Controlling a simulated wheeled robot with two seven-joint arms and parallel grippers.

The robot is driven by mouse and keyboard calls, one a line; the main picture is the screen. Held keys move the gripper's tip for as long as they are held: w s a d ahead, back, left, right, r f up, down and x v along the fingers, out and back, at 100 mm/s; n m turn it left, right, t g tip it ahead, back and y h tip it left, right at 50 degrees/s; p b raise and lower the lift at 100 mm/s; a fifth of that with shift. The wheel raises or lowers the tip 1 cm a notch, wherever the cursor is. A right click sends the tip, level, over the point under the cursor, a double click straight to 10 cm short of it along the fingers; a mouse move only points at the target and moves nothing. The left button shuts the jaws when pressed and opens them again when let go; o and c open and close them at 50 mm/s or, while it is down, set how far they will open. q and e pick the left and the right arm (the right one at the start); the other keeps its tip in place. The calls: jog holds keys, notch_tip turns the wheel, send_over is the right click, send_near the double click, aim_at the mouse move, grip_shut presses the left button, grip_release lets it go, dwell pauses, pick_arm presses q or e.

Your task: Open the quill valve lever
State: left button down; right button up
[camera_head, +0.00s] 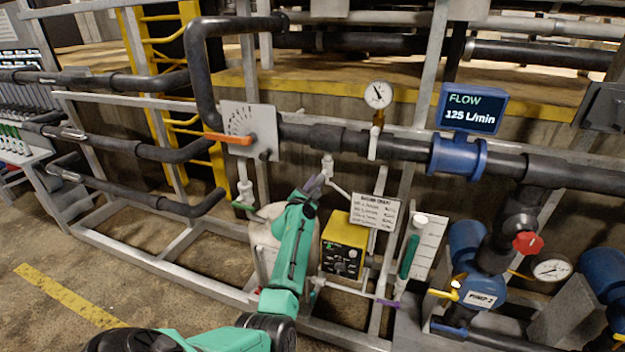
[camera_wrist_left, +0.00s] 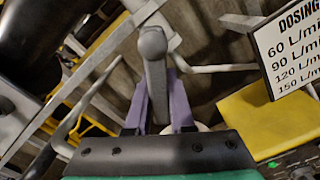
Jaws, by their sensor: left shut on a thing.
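My left gripper (camera_head: 314,186) is in the middle of the head view, at the end of my green arm, just below the main dark pipe. Its two purple fingers also show in the left wrist view (camera_wrist_left: 160,108). They are shut on a grey lever (camera_wrist_left: 153,62), which looks to be the quill valve lever and stands between them with a rounded upper end. In the head view the lever is mostly hidden by the gripper. A pale valve fitting (camera_head: 327,167) shows just right of the fingertips. My right gripper is out of view.
A yellow dosing pump (camera_head: 344,246) and a dosing chart (camera_head: 374,213) stand close right of the gripper. An orange lever (camera_head: 228,138) on a dial plate (camera_head: 249,118) is at upper left. The flow display (camera_head: 470,109) reads 125 L/min.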

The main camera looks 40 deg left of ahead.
pick_arm(q)
jog(key=d+n, duration=0.1)
jog(key=n, duration=0.1)
jog(key=d+n+p, duration=0.1)
jog(key=n, duration=0.1)
jog(key=w+f+n+p, duration=0.1)
jog(key=n, duration=0.1)
jog(key=shift+d+n, duration=0.4)
dwell(0.3)
jog(key=c, duration=0.8)
grip_release()
